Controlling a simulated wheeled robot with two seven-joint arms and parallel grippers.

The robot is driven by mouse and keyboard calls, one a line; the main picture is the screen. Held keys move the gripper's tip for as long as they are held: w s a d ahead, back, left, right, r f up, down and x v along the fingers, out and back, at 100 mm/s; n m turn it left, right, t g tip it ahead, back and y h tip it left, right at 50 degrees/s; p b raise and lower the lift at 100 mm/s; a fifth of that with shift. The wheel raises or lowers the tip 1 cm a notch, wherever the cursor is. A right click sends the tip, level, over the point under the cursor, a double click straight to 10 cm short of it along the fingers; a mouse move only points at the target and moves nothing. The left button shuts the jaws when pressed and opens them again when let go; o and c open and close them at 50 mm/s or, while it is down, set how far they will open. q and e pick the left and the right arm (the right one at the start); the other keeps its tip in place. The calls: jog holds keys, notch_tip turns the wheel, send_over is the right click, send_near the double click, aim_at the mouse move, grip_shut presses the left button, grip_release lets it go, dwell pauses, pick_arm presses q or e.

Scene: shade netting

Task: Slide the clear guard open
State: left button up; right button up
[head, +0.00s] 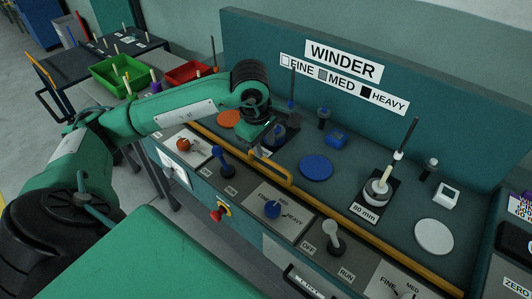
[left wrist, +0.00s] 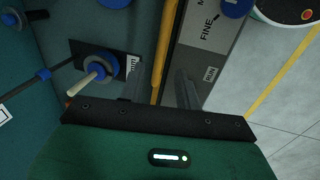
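A yellow bar (head: 355,240) runs along the front of the winder bench, with a raised yellow handle (head: 272,172) near its middle. The guard's clear panel cannot be made out. My left gripper (head: 258,150) points down by the far-left end of the handle. In the left wrist view my left gripper (left wrist: 163,88) has its two fingers apart, with a yellow bar (left wrist: 164,45) running between them. I cannot tell whether either finger touches it. My right gripper is not in view.
Behind the bar are a blue disc (head: 316,167), an orange disc (head: 229,118) and a spool on the 80 mm plate (head: 364,211). In front are a blue-knobbed lever (head: 219,155), a red button (head: 217,215) and the OFF/RUN lever (head: 333,235). The WINDER back panel (head: 450,130) stands behind.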

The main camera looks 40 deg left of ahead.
pick_arm(q)
notch_tip(320, 180, up, 8)
jog(key=s, duration=0.1)
jog(key=shift+s, duration=0.3)
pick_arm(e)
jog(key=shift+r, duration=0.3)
pick_arm(q)
jog(key=shift+f, duration=0.15)
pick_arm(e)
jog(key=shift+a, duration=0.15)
